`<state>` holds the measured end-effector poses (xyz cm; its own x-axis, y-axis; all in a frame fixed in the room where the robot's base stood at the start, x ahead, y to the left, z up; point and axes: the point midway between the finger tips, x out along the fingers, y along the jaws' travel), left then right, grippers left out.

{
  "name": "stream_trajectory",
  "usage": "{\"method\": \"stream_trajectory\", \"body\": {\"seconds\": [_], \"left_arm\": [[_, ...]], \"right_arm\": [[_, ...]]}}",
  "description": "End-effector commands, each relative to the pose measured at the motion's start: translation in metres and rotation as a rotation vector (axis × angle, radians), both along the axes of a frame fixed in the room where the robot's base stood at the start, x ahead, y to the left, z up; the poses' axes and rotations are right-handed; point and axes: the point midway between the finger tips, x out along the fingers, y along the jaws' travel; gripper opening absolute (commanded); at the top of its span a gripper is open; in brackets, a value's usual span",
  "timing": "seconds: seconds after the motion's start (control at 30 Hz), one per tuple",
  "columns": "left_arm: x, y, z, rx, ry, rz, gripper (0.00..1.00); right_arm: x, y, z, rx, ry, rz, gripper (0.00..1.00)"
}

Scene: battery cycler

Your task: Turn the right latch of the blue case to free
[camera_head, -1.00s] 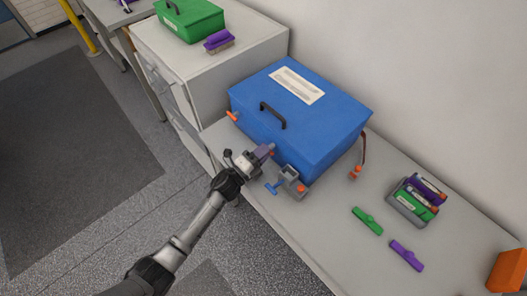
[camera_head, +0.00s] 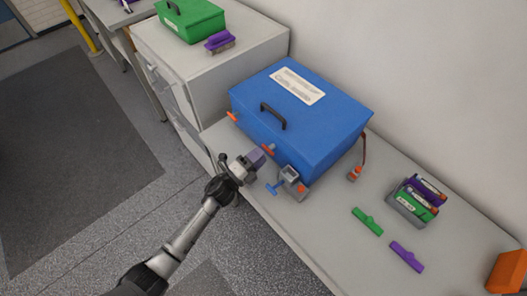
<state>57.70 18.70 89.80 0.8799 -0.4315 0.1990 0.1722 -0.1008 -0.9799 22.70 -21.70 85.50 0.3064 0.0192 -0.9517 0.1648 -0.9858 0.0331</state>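The blue case (camera_head: 318,128) stands closed on the light grey bench top, with a black handle (camera_head: 272,114) and a white label on its lid. Two orange latches show low along its front: the left latch (camera_head: 233,117) and the right latch (camera_head: 268,149). My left gripper (camera_head: 257,156) is just in front of the right latch, its fingertips close to it. I cannot tell whether they touch it, or whether the fingers are open or shut. The right latch's orange end shows beyond the fingertips. My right gripper is not in view.
A grey fixture (camera_head: 290,175) with a blue T-handle (camera_head: 273,188) stands close to the right of my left gripper. A green piece (camera_head: 367,221), a purple piece (camera_head: 406,256) and a grey bin (camera_head: 404,211) lie farther right. A green box (camera_head: 190,20) sits on the cabinet.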

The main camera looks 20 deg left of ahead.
Motion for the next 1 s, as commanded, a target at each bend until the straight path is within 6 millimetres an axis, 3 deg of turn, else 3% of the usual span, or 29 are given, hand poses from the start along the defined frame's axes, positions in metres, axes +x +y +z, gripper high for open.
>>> {"method": "stream_trajectory", "body": {"seconds": [0.2, 0.5, 0.7, 1.0], "left_arm": [[-0.041, 0.02, -0.01, 0.0, 0.002, 0.0, 0.39], [-0.083, 0.04, -0.018, -0.002, 0.0, 0.0, 0.39], [-0.095, 0.046, -0.02, -0.002, -0.002, -0.002, 0.39], [-0.098, 0.048, -0.021, -0.002, -0.003, -0.001, 0.39]], "right_arm": [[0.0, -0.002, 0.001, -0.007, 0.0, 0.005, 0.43], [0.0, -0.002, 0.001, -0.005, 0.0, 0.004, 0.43], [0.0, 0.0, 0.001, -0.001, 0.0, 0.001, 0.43], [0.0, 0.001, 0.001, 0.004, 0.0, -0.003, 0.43]]}}
